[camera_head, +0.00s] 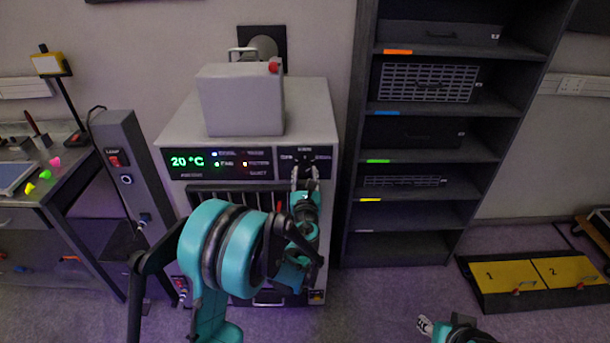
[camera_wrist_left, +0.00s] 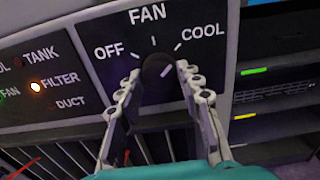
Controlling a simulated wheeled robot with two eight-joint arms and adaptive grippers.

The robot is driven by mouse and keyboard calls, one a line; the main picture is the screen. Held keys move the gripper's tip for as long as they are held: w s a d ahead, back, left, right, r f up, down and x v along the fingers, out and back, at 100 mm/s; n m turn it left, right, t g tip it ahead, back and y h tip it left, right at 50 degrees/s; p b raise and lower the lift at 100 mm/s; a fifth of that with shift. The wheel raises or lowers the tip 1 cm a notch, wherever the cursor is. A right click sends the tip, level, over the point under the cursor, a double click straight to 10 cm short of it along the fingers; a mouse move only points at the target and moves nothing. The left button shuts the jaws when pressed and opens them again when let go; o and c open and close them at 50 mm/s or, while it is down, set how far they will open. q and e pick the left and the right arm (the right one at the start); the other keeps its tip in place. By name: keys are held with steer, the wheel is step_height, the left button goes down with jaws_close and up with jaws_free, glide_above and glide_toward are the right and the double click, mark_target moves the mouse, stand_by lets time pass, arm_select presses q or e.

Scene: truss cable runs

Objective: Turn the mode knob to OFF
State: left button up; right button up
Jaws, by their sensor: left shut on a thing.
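The mode knob (camera_wrist_left: 156,68) is a round black knob on a dark panel, marked OFF at its left, FAN at the top and COOL at its right. Its pointer is hard to make out; a white mark shows just right of it, towards COOL. My left gripper (camera_wrist_left: 160,78) is shut on the knob, one finger on each side, in the left wrist view. In the head view my left gripper (camera_head: 305,174) reaches the right part of the grey unit's front panel, and the knob is mostly hidden there. My right gripper (camera_head: 424,325) shows at the bottom edge, its jaws unclear.
The grey unit (camera_head: 315,105) has a green 20 °C display (camera_head: 187,161) and a grey box (camera_head: 240,105) on top. A dark shelf rack (camera_head: 415,215) stands close on its right. A switch post (camera_head: 122,150) stands left. Yellow numbered panels (camera_head: 500,278) lie at right.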

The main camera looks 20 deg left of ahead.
arm_select(q)
steer(key=n+b, duration=0.1)
steer(key=n, duration=0.3)
steer(key=shift+n+b, duration=0.3)
steer(key=shift+b, duration=0.05)
steer(key=n+b, duration=0.1)
steer(key=n, duration=0.4)
steer(key=n+b, duration=0.1)
steer(key=n, duration=0.4)
steer(key=shift+d, duration=0.1)
steer(key=n, duration=0.5)
steer(key=shift+r+b, duration=0.1)
steer(key=shift+b, duration=0.3)
steer(key=o, duration=1.2)
steer(key=shift+c, duration=0.2)
